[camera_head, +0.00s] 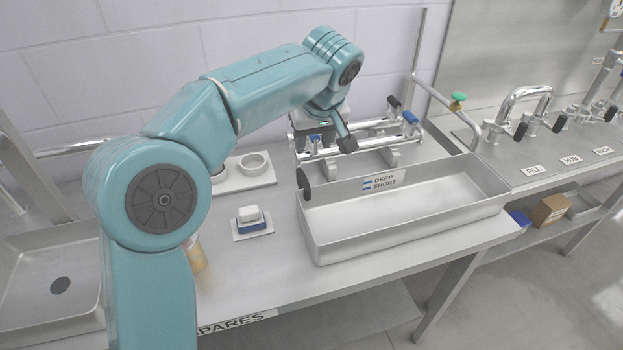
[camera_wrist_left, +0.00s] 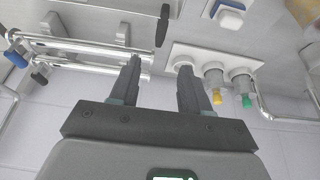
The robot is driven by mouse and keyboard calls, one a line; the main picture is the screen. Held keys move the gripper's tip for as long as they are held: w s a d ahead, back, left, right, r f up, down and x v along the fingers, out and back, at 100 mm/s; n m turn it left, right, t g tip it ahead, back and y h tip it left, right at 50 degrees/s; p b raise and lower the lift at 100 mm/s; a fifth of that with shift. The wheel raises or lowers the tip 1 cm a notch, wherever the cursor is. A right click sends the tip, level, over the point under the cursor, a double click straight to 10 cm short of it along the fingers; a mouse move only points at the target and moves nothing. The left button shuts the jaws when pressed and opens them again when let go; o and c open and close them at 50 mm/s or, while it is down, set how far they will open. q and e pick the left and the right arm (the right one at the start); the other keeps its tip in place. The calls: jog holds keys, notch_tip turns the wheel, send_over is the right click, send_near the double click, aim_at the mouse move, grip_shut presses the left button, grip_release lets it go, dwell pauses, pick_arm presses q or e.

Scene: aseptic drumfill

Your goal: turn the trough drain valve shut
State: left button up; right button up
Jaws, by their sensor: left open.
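The steel trough (camera_head: 318,245) sits on the bench at centre right, with a "DEEP / SHORT" label at its back. In the left wrist view the same dark handle (camera_wrist_left: 162,26) shows nearly edge-on, beyond the fingertips. Whether the valve is open or shut cannot be told. My left gripper (camera_head: 325,138) is above the bench behind the trough's left end. In the wrist view its fingers (camera_wrist_left: 160,66) are apart and empty, not touching the handle. My right gripper is out of view.
Chrome pipes (camera_head: 375,140) with black and blue handles run behind the trough. A white plate with round cups (camera_head: 255,163) and a blue-and-white block (camera_head: 250,217) sit left of it. The front bench is mostly clear.

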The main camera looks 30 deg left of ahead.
aim_at(303, 179)
pick_arm(q)
jog(key=x, duration=1.6)
jog(key=shift+s+a, duration=0.15)
jog(key=shift+a, duration=0.15)
jog(key=shift+w+a+f, duration=0.2)
jog(key=shift+w+f, duration=0.05)
jog(key=shift+f, duration=0.2)
jog(key=shift+d+r, duration=0.1)
jog(key=shift+d, duration=0.05)
jog(key=shift+s, duration=0.1)
grip_shut()
